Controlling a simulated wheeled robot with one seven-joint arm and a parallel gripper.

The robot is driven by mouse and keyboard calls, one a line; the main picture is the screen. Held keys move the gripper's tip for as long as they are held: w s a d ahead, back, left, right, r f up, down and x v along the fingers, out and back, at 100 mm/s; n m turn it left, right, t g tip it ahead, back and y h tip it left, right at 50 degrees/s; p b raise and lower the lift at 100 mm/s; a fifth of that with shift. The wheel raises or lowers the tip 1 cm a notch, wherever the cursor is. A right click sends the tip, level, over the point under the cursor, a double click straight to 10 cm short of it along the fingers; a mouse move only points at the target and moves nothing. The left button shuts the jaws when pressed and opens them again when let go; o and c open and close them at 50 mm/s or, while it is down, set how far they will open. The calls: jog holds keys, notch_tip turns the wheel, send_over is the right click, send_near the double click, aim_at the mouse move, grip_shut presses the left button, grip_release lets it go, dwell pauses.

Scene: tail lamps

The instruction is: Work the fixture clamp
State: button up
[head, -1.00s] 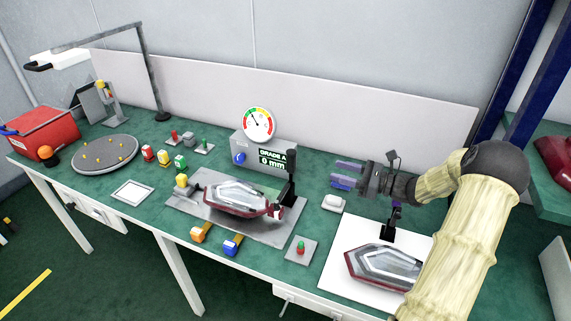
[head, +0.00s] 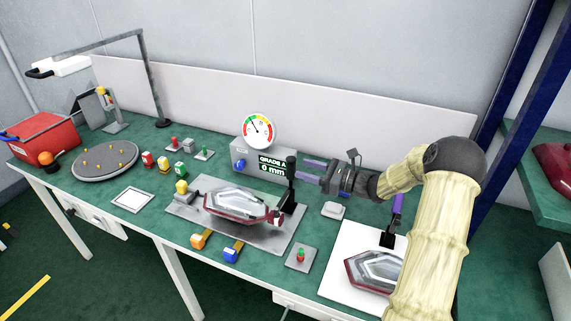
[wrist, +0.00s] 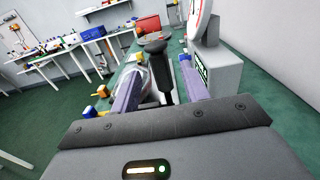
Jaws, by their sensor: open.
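The fixture clamp (head: 289,185) has a black upright lever at the right end of a grey metal plate (head: 185,212). A clear and red tail lamp (head: 236,204) lies on that plate. My gripper (head: 302,170) is open, its purple fingers pointing left just right of the lever's upper part. In the wrist view, the black lever (wrist: 165,82) shows between the two fingers (wrist: 160,90); I cannot tell whether they touch it. A second clamp with a purple handle (head: 397,205) stands on a white board (head: 340,270) beside another lamp (head: 374,272).
A grey gauge box (head: 246,158) with a dial and a "GRADE A 0 mm" display stands close behind the lever. A white block (head: 333,210) and a button plate (head: 300,257) lie to the right. Orange (head: 200,239) and blue (head: 232,251) pieces sit at the plate's front.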

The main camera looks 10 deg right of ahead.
aim_at(291, 175)
jog(key=x, duration=0.7)
jog(key=shift+w, duration=0.15)
jog(key=shift+a, duration=0.15)
grip_shut()
